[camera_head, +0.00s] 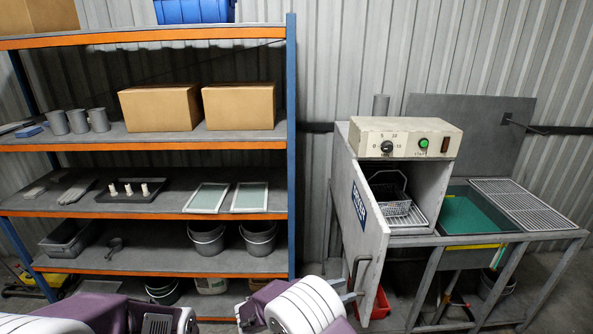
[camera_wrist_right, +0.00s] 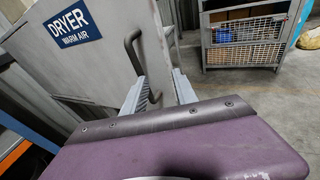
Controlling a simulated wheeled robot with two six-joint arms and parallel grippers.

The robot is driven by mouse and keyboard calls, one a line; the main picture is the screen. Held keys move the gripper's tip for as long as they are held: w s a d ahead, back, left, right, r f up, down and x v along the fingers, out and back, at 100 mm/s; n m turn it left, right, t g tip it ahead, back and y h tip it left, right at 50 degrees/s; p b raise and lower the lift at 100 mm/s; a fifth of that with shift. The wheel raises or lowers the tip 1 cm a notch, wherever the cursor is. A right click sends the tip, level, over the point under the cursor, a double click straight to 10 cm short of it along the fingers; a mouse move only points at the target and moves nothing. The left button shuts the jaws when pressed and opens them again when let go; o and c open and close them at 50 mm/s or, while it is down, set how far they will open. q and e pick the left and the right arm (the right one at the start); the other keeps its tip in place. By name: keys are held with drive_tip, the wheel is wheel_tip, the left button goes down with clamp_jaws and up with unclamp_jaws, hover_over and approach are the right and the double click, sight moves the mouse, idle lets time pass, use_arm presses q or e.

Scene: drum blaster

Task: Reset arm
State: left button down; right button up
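My right gripper (camera_head: 346,289) is at the bottom centre of the head view, beside the dark handle (camera_head: 357,273) of the dryer door (camera_head: 362,213). In the right wrist view its two ribbed fingers (camera_wrist_right: 160,92) stand apart. The handle (camera_wrist_right: 132,50) is close to the left finger there, and its lower end reaches toward the gap; I cannot tell if they touch. The door stands open, with a blue "DRYER WARM AIR" sign (camera_wrist_right: 74,23). A wire basket (camera_head: 400,211) is inside the dryer (camera_head: 408,137).
A shelf rack (camera_head: 291,150) on the left holds boxes, cups, trays and buckets. Right of the dryer are a green-bottomed basin (camera_head: 475,217) and a grated drain rack (camera_head: 524,203). A red bin (camera_head: 380,304) is under the bench. A wire-mesh cage (camera_wrist_right: 243,43) stands beyond the door.

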drive_tip(key=s+d+f+m+g+y, duration=0.4)
drive_tip(key=s+d+m+g+y, duration=0.25)
drive_tip(key=s+d+m, duration=0.35)
drive_tip(key=s+a+m+t+y, duration=0.1)
drive_tip(key=s+a+m+y, duration=0.3)
drive_tip(key=s+m+y, duration=0.4)
drive_tip(key=s+m, duration=0.1)
drive_tip(key=m, duration=0.3)
drive_tip(key=shift+a+f+m, duration=0.2)
drive_tip(key=shift+a+m, duration=0.1)
drive_tip(key=shift+s+a, duration=0.1)
drive_tip(key=shift+s, duration=0.05)
